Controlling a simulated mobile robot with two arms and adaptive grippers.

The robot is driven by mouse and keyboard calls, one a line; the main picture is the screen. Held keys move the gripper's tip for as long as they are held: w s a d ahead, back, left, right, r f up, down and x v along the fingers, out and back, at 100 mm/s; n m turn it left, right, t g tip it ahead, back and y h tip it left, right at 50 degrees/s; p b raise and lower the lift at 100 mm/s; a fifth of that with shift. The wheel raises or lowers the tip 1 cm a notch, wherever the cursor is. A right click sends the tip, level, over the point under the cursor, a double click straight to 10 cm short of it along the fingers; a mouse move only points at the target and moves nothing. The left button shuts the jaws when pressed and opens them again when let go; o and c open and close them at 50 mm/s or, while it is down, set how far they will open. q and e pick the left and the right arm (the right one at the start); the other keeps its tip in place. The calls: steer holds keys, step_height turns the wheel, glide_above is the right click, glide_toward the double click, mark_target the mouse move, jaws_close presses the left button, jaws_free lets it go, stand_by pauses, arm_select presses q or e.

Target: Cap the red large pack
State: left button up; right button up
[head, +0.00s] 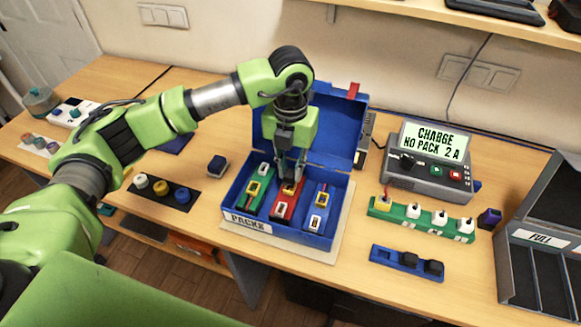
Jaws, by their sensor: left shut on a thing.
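The red pack (282,209) lies in the middle of the open blue box (335,232) labelled PACKS, with a yellow connector (289,188) and a white plug on it. A green pack lies to its left and a blue pack to its right. My left gripper (289,175) points straight down into the box, at the far end of the red pack. It looks shut on the red pack there; its fingertips partly hide the grip. A blue holder (384,258) on the table at right bears two black caps and a bare left place. My right gripper is not in view.
The box's raised lid (343,130) stands behind my gripper. A charger (430,165) reads CHARGE NO PACK 2 A. A green strip with white plugs stands before it. A grey case marked FULL (540,240) is at far right.

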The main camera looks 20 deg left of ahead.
mark_target(291, 172)
arm_select(q)
steer(key=shift+f+b, duration=0.95)
steer(key=shift+f, duration=0.3)
steer(key=o, duration=1)
steer(key=shift+r, duration=0.1)
step_height(291, 172, up, 12)
steer(key=shift+f, duration=0.1)
